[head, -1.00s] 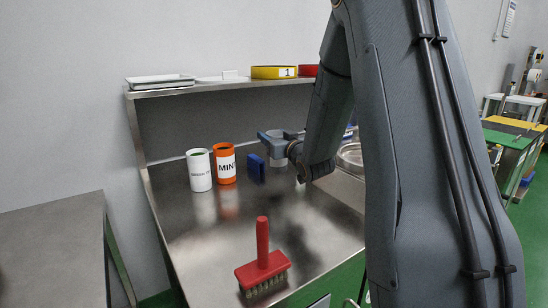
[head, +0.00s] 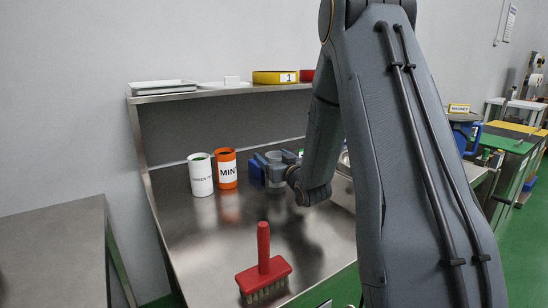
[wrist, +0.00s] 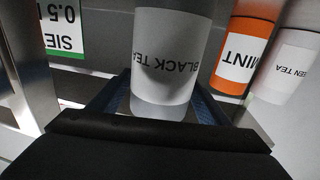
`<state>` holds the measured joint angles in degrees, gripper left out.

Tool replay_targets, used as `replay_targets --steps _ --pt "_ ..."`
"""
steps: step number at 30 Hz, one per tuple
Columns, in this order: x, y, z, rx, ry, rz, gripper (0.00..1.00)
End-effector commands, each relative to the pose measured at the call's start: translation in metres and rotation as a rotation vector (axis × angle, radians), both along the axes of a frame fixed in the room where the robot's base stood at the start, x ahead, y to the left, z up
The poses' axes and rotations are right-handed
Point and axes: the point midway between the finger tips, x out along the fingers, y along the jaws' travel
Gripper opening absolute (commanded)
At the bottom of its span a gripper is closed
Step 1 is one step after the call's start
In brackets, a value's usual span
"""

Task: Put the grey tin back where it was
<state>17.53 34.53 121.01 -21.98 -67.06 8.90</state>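The grey tin (wrist: 165,85), with a white label reading BLACK TEA, sits between the blue-lined fingers of my gripper (wrist: 165,100) in the wrist view, and the fingers appear closed on its sides. In the head view my gripper (head: 272,168) is over the back of the steel bench, with the grey tin (head: 275,157) partly hidden by it. I cannot tell whether the tin's base touches the bench. The orange MINT tin (head: 227,172) and the white-labelled green tea tin (head: 201,177) stand upright together to its left.
A red-handled brush (head: 263,265) stands at the bench's front. A shelf (head: 215,89) above the bench holds a white tray (head: 163,86) and a yellow ring-shaped item (head: 275,77). A sieve sign (wrist: 62,30) shows in the wrist view. The steel bench (head: 200,225) is bare at front left.

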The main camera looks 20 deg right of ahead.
Motion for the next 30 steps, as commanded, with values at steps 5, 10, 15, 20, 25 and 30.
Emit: replay_targets --steps 5,10,15,20,25,30 --pt "0.0 0.0 0.001 0.0 0.0 0.0 0.73" --pt "0.0 0.0 0.003 0.0 -0.001 0.0 0.73" --pt "-0.016 -0.002 0.003 0.0 0.001 -0.003 0.73" --pt "-0.049 -0.003 0.003 0.0 0.001 -0.002 0.73" --pt "-0.083 -0.005 0.003 0.0 0.001 -0.002 0.73" --pt "-0.108 -0.006 0.003 0.0 0.0 -0.002 0.73"
